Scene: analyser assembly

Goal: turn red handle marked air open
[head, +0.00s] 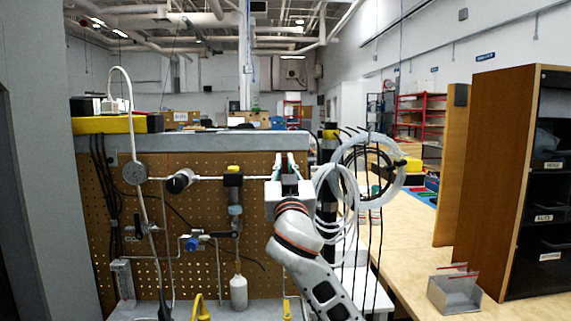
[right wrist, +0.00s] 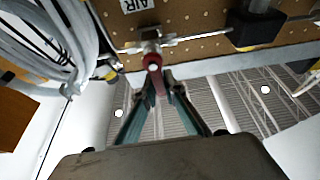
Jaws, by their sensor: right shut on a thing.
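The red handle (right wrist: 153,66) shows in the right wrist view, on a valve fitting in a metal pipe beside the printed AIR label (right wrist: 137,5). My right gripper (right wrist: 158,82) has its two fingertips drawn together on the red handle. In the head view my right gripper (head: 291,163) reaches up to the pegboard at the right end of the horizontal pipe; its wrist hides most of the valve there. My left gripper is not in view.
The pegboard panel (head: 265,249) carries a gauge (head: 134,173), pipes and a blue valve knob (head: 192,244). Coiled white tubing (head: 334,190) and black cables hang close to the right of my right gripper. A wooden bench (head: 411,240) with a small metal box (head: 455,292) lies further right.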

